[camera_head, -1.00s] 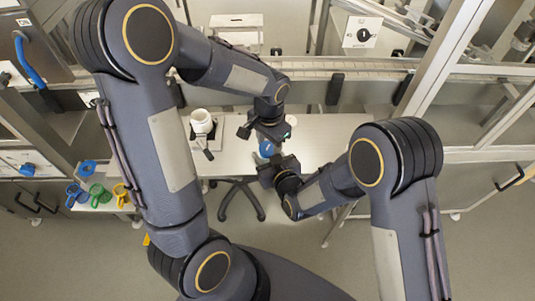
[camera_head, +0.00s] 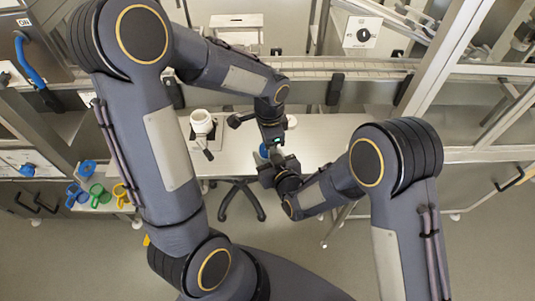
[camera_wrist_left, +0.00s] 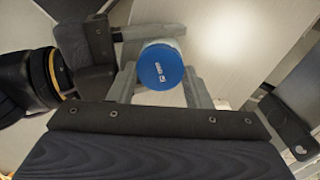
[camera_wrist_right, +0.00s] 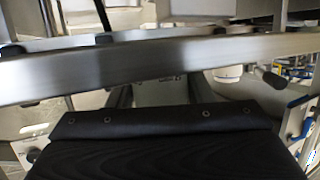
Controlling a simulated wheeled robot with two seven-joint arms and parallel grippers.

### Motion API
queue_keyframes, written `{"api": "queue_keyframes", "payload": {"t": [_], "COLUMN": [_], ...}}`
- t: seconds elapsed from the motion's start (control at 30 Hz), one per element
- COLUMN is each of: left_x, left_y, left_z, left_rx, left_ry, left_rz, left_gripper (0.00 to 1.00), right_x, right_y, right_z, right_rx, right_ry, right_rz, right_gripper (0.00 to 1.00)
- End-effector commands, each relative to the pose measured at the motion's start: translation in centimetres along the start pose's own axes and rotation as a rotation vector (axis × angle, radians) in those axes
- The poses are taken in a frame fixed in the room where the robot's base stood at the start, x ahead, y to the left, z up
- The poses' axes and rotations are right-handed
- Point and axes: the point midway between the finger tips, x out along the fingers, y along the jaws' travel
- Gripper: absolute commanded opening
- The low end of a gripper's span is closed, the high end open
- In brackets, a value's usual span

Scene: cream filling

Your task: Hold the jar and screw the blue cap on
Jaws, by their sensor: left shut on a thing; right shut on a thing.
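The blue cap (camera_wrist_left: 161,67) sits between the grey fingers of my left gripper (camera_wrist_left: 158,84), which is shut on it from above. The cap also shows in the head view (camera_head: 264,151), under my left wrist. My right gripper (camera_head: 270,163) comes in from the side just below the cap and is shut on the jar. It also shows at the upper left of the left wrist view (camera_wrist_left: 88,42). The jar is mostly hidden by the cap and the grippers. How far the cap is seated cannot be seen.
A white table (camera_head: 322,140) lies under the grippers. A white pot with a handle (camera_head: 201,122) stands at its left. Green (camera_head: 97,191) and yellow (camera_head: 121,191) ring-shaped items lie at the far left. A metal rail (camera_head: 310,66) runs behind. The table's right side is clear.

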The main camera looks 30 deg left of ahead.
Motion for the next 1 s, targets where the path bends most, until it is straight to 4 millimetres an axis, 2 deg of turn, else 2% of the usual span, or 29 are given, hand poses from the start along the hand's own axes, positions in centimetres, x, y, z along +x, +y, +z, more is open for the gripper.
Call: {"api": "queue_keyframes", "payload": {"t": [0.03,0.3,0.4,0.73,1.0], "left_x": [0.33,0.35,0.34,0.37,0.42], "left_y": [0.66,0.76,0.82,0.81,0.9], "left_z": [0.15,0.24,0.21,0.31,0.46], "left_rx": [0.039,0.432,0.494,0.544,0.937], "left_ry": [-0.009,-0.006,-0.005,-0.007,-0.003], "left_rz": [0.015,0.017,0.018,0.02,0.022], "left_gripper": [0.05,0.05,0.05,0.05,0.05], "right_x": [0.21,0.21,0.21,0.21,0.21], "right_y": [0.29,0.33,0.33,0.35,0.36], "right_z": [-0.56,-0.57,-0.58,-0.59,-0.6], "right_rx": [0.004,0.006,0.006,0.004,0.004], "right_ry": [0.014,0.014,0.014,0.016,0.016], "right_rz": [0.007,0.007,0.008,0.008,0.009], "right_gripper": [0.19,0.19,0.19,0.19,0.19]}}
